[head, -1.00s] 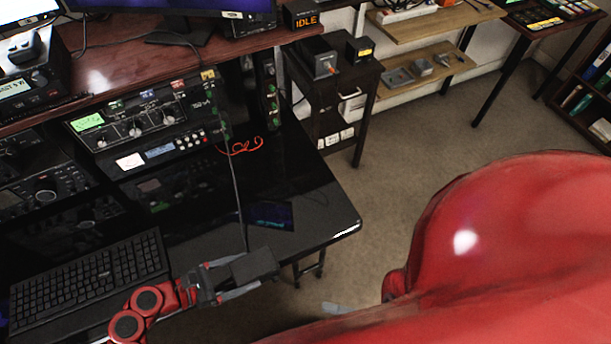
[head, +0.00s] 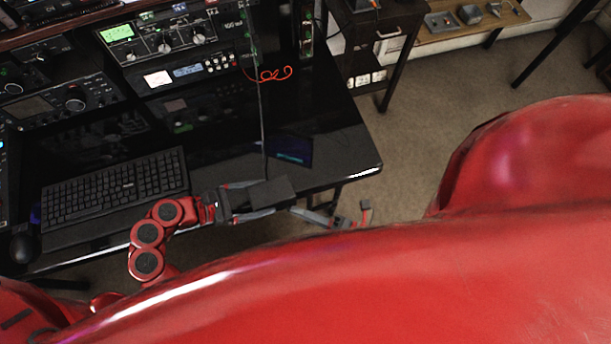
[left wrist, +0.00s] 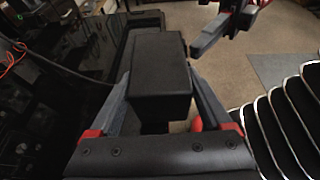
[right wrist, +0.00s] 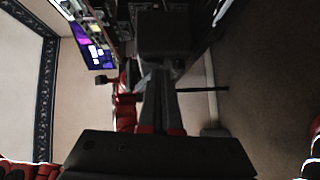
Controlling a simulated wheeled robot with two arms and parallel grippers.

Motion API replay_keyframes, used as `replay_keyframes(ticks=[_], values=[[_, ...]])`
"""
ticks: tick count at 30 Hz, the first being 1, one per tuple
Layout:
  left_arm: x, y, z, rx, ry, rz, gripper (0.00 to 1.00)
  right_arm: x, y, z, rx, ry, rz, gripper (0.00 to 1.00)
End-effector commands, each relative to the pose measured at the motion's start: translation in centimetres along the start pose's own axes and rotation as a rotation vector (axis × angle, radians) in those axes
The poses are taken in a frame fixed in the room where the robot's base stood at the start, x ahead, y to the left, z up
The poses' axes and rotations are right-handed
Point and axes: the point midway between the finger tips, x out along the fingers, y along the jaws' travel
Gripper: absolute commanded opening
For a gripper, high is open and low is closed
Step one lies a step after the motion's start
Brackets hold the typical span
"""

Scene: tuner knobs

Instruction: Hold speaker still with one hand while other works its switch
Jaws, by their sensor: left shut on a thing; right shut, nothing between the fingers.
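The speaker, a small black box (head: 271,190), is held over the front edge of the desk, with a dark cable running up from it. My left gripper (head: 252,199) is shut on it, one finger on each side. The left wrist view shows the box (left wrist: 160,62) between the fingers. My right gripper (head: 297,210) is shut and empty, its tips close to the right side of the speaker. It also shows in the left wrist view (left wrist: 200,44). In the right wrist view the speaker (right wrist: 164,32) is just beyond the shut fingertips. I cannot tell whether they touch. No switch can be made out.
A black keyboard (head: 115,188) lies on the glossy black desk (head: 330,150), left of the speaker. Radio units (head: 175,45) stand at the back, with an orange cord (head: 268,75) beside them. A dark cabinet (head: 375,45) stands behind right. Carpet (head: 440,110) is clear to the right.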

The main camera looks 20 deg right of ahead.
Motion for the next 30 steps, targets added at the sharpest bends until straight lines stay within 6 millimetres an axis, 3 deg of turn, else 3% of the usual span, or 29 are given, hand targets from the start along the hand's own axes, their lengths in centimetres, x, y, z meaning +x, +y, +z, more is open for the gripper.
replay_keyframes(ticks=[20,26,30], values=[[0.0,-0.1,0.1,0.001,-0.001,-0.002,0.33,0.0,-0.2,0.3,-0.039,-0.003,0.035,0.0],[0.0,0.0,0.1,0.001,-0.001,-0.001,0.33,-2.0,-1.0,-1.6,-0.037,-0.006,0.031,0.0],[0.0,0.0,0.1,0.001,-0.001,0.0,0.33,-5.0,-1.7,-2.1,-0.037,-0.008,0.027,0.0]])
